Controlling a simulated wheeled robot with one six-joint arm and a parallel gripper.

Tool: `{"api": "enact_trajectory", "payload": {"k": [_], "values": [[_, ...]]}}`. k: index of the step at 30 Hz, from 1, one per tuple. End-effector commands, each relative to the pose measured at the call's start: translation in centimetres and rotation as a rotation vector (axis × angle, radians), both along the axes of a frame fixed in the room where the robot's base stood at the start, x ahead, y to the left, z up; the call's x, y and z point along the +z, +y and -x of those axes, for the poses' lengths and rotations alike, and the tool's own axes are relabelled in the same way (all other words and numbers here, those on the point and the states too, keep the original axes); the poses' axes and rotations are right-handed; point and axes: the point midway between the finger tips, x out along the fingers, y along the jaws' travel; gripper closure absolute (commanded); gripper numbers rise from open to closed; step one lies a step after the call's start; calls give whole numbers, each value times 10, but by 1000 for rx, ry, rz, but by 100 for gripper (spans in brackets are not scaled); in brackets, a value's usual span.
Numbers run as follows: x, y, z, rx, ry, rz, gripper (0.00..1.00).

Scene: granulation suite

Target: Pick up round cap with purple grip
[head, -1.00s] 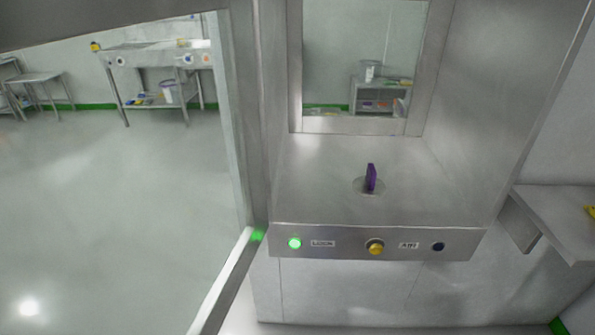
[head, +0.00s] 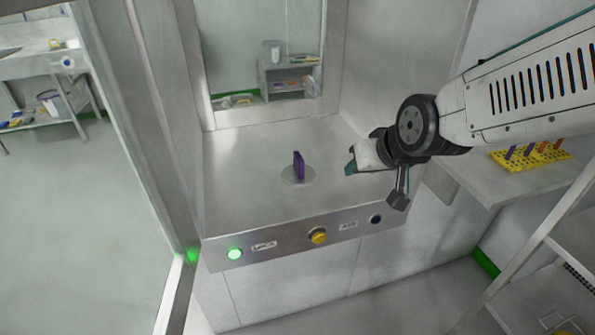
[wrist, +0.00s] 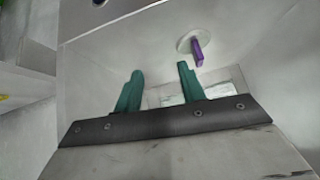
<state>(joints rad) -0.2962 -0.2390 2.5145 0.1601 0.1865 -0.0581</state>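The round cap (head: 290,178) is a flat grey disc with an upright purple grip (head: 299,166). It lies on the steel floor of the hatch chamber, and it also shows in the wrist view, where its disc (wrist: 187,39) and purple grip (wrist: 198,53) are beyond the fingertips. My gripper (head: 351,168) is to the right of the cap in the head view, apart from it. In the wrist view its two green fingers (wrist: 160,72) are spread with nothing between them.
The steel chamber floor (head: 240,200) is clear around the cap. Its front panel holds a lit green button (head: 235,254), a yellow knob (head: 318,237) and a dark button (head: 376,219). A window (head: 262,60) closes the back. A yellow rack (head: 535,156) stands on the right shelf.

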Motion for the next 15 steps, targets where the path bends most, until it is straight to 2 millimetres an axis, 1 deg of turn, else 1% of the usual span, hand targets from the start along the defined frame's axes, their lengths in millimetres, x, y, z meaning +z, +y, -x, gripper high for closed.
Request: {"api": "enact_trajectory", "payload": {"k": [1, 3, 6, 9, 12, 15], "values": [[-14, 20, -16, 18, -49, -11, 60], [-26, 43, -39, 28, -144, -25, 60], [-42, 72, -62, 36, -269, -39, 60], [-53, 93, -74, 38, -373, -47, 60], [-59, 105, -80, 37, -444, -49, 60], [-62, 111, -83, 37, -484, -50, 60]]}}
